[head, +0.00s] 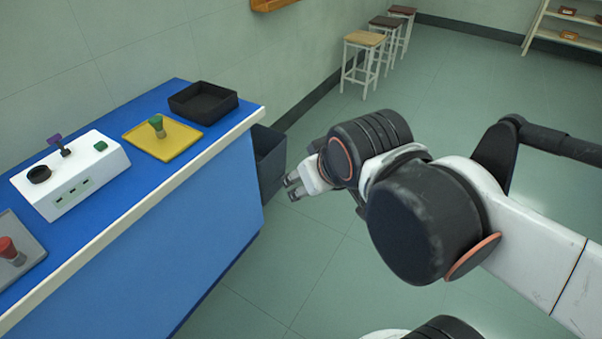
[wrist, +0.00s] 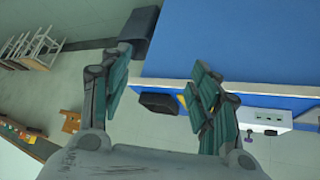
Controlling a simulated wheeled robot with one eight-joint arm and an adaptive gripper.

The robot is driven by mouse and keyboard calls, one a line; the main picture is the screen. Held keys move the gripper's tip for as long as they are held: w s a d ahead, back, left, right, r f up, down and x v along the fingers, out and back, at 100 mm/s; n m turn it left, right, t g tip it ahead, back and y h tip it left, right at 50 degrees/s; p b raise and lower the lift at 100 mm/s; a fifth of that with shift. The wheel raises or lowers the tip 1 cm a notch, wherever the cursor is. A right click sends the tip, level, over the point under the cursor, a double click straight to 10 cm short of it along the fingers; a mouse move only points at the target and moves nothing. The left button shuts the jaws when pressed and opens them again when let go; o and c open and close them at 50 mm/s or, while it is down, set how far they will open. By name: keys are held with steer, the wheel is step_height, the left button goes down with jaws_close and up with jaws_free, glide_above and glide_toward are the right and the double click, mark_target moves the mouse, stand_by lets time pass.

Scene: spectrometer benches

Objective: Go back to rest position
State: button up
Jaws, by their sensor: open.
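My gripper (head: 293,187) is open and empty. In the head view it hangs in the air to the right of the blue bench (head: 215,215), apart from it, above the floor. In the wrist view its two fingers (wrist: 160,92) stand wide apart, with the blue bench (wrist: 240,50) beyond the right finger.
On the bench are a black tray (head: 203,105), a yellow tray (head: 185,146) with a green-topped piece (head: 157,123), a white spectrometer (head: 100,178) and a grey tray (head: 38,245) with a red-topped piece (head: 8,248). A dark bin (head: 268,160) stands beside the bench. Stools (head: 364,60) stand behind.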

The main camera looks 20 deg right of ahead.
steer(key=shift+s+a+f+m+g+y, duration=0.15)
steer(key=shift+s+a+f+m, duration=0.1)
steer(key=shift+s, duration=0.25)
steer(key=shift+s+a+f+m+g+y, duration=0.15)
steer(key=shift+s+a+f, duration=0.05)
steer(key=shift+s, duration=0.3)
stand_by(0.5)
